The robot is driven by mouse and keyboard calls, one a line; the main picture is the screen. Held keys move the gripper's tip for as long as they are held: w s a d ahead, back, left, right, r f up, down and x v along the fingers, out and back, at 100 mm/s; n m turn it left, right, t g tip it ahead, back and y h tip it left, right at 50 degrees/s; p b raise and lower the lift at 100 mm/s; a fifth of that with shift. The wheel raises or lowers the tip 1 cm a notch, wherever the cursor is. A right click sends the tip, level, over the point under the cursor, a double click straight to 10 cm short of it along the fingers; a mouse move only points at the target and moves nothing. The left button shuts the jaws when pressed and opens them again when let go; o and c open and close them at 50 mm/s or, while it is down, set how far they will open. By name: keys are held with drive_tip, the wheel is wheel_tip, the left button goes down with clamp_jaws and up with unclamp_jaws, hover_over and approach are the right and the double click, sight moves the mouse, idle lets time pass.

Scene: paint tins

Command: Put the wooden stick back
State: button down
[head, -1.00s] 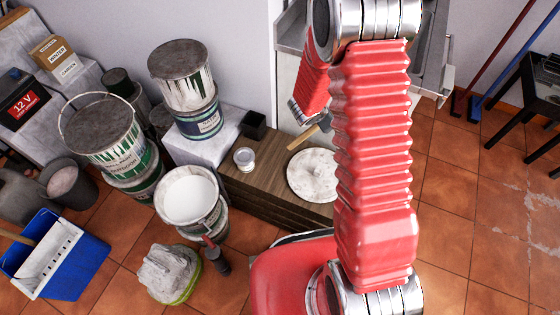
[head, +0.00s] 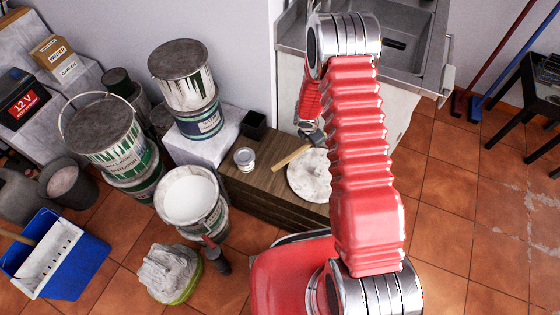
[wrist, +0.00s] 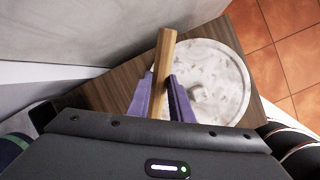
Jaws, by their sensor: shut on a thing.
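The wooden stick (head: 290,156) is held in my gripper (head: 313,138) above the low wooden bench. In the wrist view, the stick (wrist: 164,62) stands out between the two purple fingers of my gripper (wrist: 161,92), which are shut on it. One end of the stick is hidden behind the gripper body. In the head view my arm partly covers the area to the right of the gripper.
The wooden bench (head: 265,187) carries a round whitish lid (head: 308,178), a small tin (head: 244,159) and a black square holder (head: 253,124). An open tin of white paint (head: 188,202) stands in front. Stacked tins (head: 185,85) stand left; a sink (head: 400,45) is behind.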

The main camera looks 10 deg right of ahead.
drive_tip(key=shift+w+a+f+n+y, duration=0.5)
drive_tip(key=shift+w+a+f+n, duration=0.3)
drive_tip(key=shift+w+a, duration=0.35)
drive_tip(key=n+g+y, duration=0.2)
drive_tip(key=n+g, duration=0.1)
drive_tip(key=n, duration=0.2)
hover_over(286, 150)
drive_tip(key=shift+d, duration=0.1)
drive_tip(key=shift+f, duration=0.1)
drive_tip(key=shift+f, duration=2.45)
drive_tip(key=shift+f, duration=2.35)
drive_tip(key=c, duration=1.6)
unclamp_jaws()
